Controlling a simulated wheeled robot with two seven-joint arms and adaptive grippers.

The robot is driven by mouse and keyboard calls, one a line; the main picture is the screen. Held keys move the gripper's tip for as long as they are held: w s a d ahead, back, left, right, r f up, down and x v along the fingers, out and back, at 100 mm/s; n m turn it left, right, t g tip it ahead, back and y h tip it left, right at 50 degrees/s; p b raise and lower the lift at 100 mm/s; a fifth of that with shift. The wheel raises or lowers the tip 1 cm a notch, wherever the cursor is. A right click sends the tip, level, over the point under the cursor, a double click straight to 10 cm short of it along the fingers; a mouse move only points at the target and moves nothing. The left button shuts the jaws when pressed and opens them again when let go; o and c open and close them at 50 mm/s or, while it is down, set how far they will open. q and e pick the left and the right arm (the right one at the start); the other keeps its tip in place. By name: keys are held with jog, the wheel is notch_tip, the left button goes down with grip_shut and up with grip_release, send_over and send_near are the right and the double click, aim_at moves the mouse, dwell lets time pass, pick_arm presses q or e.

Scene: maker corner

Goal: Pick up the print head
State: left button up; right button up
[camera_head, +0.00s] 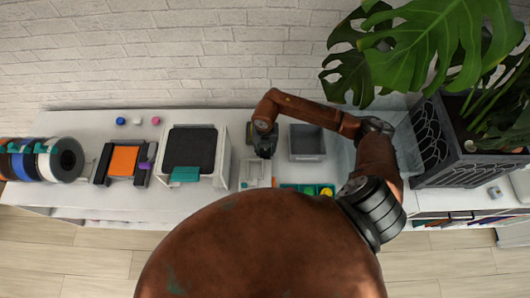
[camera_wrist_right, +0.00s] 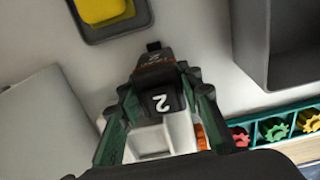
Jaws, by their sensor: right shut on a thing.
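The print head (camera_wrist_right: 161,101) is a small dark block marked with a white 2. It sits between the fingers of my right gripper (camera_wrist_right: 160,92) in the right wrist view, and the gripper is shut on it. A white piece (camera_wrist_right: 172,132) with an orange part beside it shows just below the block; I cannot tell whether they touch. In the head view my right gripper (camera_head: 265,152) reaches down over the bench, behind a small white holder (camera_head: 256,171), and hides the print head. My left gripper is not in view.
A grey bin (camera_head: 307,156) stands right of the gripper, a teal tray (camera_wrist_right: 246,128) of coloured gears in front of it. A white machine (camera_head: 221,157) stands to the left. A yellow piece (camera_wrist_right: 100,10) lies on a dark tray. A potted plant (camera_head: 440,140) bounds the right.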

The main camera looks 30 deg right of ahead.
grip_shut()
jog(key=shift+r, duration=0.1)
notch_tip(320, 180, up, 10)
jog(key=shift+f+b, duration=0.1)
jog(key=shift+b, duration=0.2)
